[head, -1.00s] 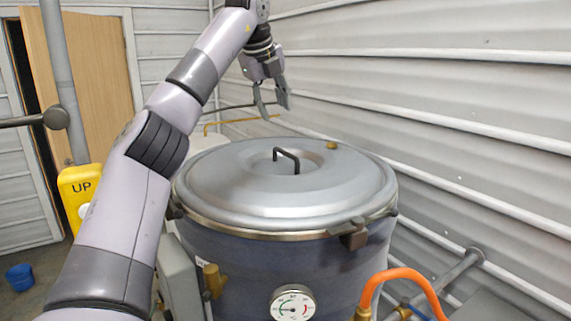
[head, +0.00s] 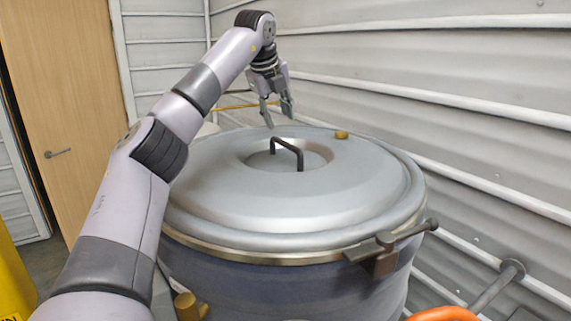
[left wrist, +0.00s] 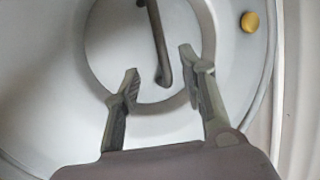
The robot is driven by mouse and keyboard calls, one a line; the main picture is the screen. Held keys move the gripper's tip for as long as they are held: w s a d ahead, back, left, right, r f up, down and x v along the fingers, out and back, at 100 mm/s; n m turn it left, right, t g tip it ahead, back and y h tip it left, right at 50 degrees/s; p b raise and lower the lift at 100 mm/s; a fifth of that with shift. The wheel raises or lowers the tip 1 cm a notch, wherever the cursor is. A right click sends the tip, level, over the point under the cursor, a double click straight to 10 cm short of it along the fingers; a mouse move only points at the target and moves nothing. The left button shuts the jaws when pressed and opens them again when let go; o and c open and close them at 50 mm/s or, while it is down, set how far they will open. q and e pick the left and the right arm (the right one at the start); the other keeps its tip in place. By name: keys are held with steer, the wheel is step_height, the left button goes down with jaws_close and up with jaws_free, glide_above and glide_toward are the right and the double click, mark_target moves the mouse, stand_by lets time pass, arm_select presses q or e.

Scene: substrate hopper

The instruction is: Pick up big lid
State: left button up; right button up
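The big lid (head: 230,200) is a wide grey metal disc lying flat on top of a large dark vessel (head: 270,290). A black bar handle (head: 288,150) stands up from the recess at its middle. My left gripper (head: 279,120) hangs fingers down just behind and above the handle, apart from it in the head view. In the left wrist view, its two fingers (left wrist: 158,78) are spread, with the near end of the handle (left wrist: 160,50) showing between and beyond them. The lid (left wrist: 60,80) fills most of that view. My right gripper is not seen.
A brass knob (head: 341,135) sits near the lid's far right edge. A clamp (head: 380,255) is at the front right rim. A corrugated wall (head: 460,100) runs close along the right. An orange hose (head: 445,314) is at the bottom, and a wooden door (head: 65,90) at the back left.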

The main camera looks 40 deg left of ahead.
mark_target(285, 142)
arm_select(q)
steer(key=x, duration=0.2)
steer(key=p+x, duration=0.1)
steer(key=x, duration=0.3)
steer(key=shift+w+a+f, duration=0.1)
steer(key=shift+w+a, duration=0.2)
steer(key=shift+a, duration=0.1)
steer(key=shift+d+f+p, duration=0.1)
steer(key=shift+f+p, duration=0.2)
steer(key=shift+p, duration=0.2)
steer(key=p+x, duration=0.2)
steer(key=x, duration=0.2)
steer(key=shift+w+f, duration=0.15)
steer(key=shift+w, duration=0.05)
steer(key=shift+w+f, duration=0.1)
steer(key=shift+f, duration=0.15)
steer(key=shift+r, duration=0.1)
steer(key=shift+c, duration=0.4)
steer(key=shift+c, duration=0.7)
jaws_close()
